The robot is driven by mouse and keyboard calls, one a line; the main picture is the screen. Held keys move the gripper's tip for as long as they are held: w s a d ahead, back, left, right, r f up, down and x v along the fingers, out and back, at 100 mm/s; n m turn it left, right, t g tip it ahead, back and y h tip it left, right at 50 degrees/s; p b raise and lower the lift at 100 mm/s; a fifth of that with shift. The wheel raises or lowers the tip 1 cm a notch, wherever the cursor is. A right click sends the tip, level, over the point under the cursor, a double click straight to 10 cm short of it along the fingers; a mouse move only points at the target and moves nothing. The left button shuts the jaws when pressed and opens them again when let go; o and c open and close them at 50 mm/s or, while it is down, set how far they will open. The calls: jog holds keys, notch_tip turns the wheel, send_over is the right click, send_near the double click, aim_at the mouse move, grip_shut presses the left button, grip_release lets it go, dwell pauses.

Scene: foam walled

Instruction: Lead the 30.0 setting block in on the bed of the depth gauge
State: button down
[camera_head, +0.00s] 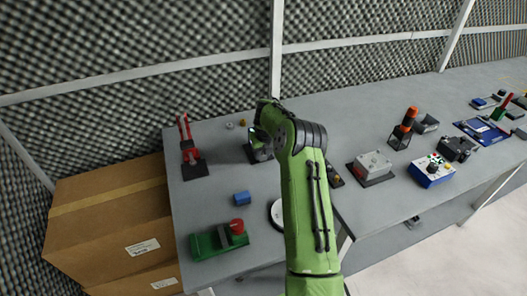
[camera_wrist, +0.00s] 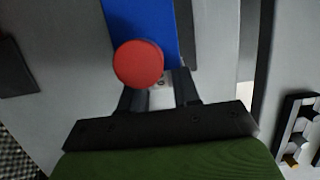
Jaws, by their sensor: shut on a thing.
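My gripper (camera_wrist: 161,92) is at the middle of the wrist view, its two dark fingers shut on a small silver-grey block (camera_wrist: 163,97), which looks like the 30.0 setting block; no marking is readable. Just beyond the fingertips is a long blue piece (camera_wrist: 145,22), which looks like the bed of the depth gauge. A round red cap (camera_wrist: 138,64) stands in front of its near end and hides part of it. Whether the block touches the blue piece cannot be told. In the head view my arm hides most of this area.
On the left bench (camera_head: 205,214) stand a red forked thing (camera_head: 186,140), a blue block (camera_head: 241,198) and a green fixture (camera_head: 207,244) with a red cylinder (camera_head: 237,226). A grey box (camera_head: 373,163) and a blue control box (camera_head: 432,172) are to the right. Foam walls close the back.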

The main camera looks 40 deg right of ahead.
jog(key=shift+f, duration=0.1)
jog(key=c, duration=0.7)
grip_release()
jog(key=shift+c, duration=0.2)
jog(key=p+v, duration=0.2)
jog(key=v, duration=1.3)
jog(key=shift+r, duration=0.4)
